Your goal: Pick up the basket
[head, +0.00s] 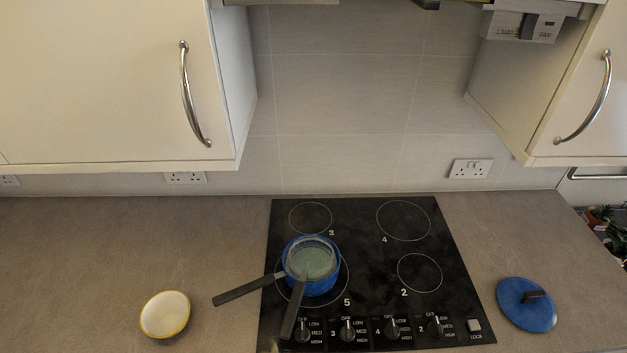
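A blue pot (317,286) stands on the front-left ring of the black hob. A round, pale greenish piece with a thin light rim (311,260) sits in its top; it may be the basket, but I cannot tell for sure. Two dark handles show: one (245,289) points left, and one (293,309) points toward the front edge. I cannot tell which handle belongs to the pot and which to the inner piece. No other basket is visible. Neither of my grippers is in view.
The black hob (370,265) has knobs along its front. A white bowl with a yellow rim (165,314) sits left; a blue lid (526,304) lies right. Cabinets with metal handles hang above at left (110,80) and right (580,110). The left worktop is mostly clear.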

